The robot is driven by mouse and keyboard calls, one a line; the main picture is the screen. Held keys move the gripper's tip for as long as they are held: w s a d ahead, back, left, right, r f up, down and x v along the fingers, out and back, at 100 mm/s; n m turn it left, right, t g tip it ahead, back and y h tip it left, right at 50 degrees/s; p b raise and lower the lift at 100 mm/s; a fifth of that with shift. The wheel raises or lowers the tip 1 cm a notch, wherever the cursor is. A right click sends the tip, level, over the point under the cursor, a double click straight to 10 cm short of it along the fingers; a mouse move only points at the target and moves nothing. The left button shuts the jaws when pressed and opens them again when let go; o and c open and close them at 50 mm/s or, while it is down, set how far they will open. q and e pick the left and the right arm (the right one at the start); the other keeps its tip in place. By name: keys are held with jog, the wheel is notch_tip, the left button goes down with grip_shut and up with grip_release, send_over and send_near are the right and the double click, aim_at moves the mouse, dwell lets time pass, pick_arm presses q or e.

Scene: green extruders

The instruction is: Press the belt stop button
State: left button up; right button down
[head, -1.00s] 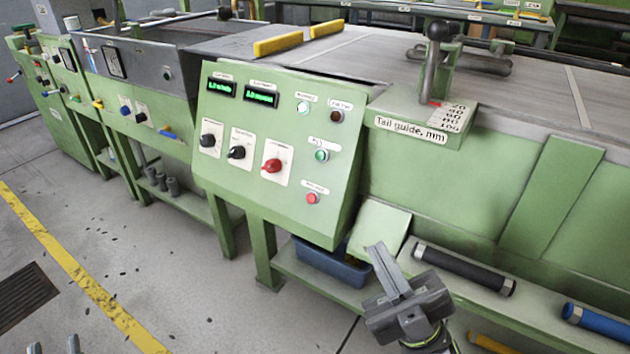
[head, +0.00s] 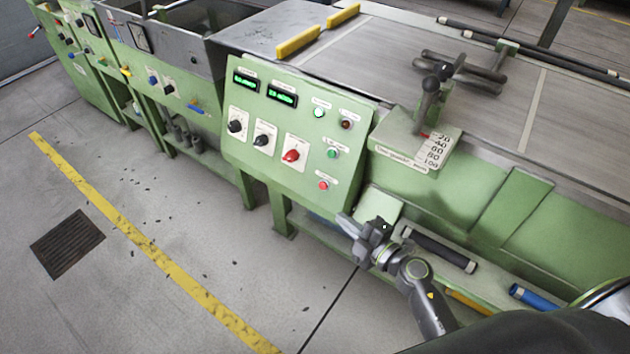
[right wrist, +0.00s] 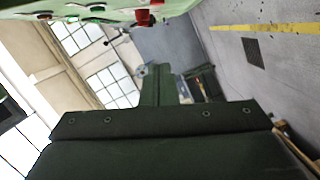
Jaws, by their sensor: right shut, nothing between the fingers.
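The sloped green control panel (head: 265,165) stands in the middle of the head view. A small red button (head: 323,185) sits at its lower right under a white label too small to read; it is the likely belt stop button. A green button (head: 333,153) is above it. My right gripper (head: 345,222) is shut and empty, just below and right of the red button, apart from it in the picture. In the right wrist view its shut fingers (right wrist: 158,85) point toward the room, with the green panel's edge along the top. My left gripper is not in view.
A red knob (head: 291,155) and two black knobs are left of the buttons. The tail guide block (head: 415,140) with its lever stands at the right. Below, a shelf holds a black roller (head: 440,248) and a blue one (head: 533,297). The floor in front is clear.

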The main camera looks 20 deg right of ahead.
aim_at(323, 186)
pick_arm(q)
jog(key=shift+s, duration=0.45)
pick_arm(e)
jog(key=shift+d+f, duration=0.1)
jog(key=shift+w, duration=0.1)
jog(key=w+b, duration=0.1)
jog(key=w, duration=0.2)
jog(key=w+a+f+b, duration=0.1)
jog(key=w, duration=0.3)
jog(key=w+f+b, duration=0.1)
jog(key=w, duration=0.3)
jog(key=shift+a+f, duration=0.15)
jog(key=shift+a, duration=0.2)
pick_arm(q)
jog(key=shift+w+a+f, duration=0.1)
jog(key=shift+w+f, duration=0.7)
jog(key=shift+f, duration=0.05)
pick_arm(e)
jog(key=shift+w+d, duration=0.1)
jog(key=shift+d, duration=0.1)
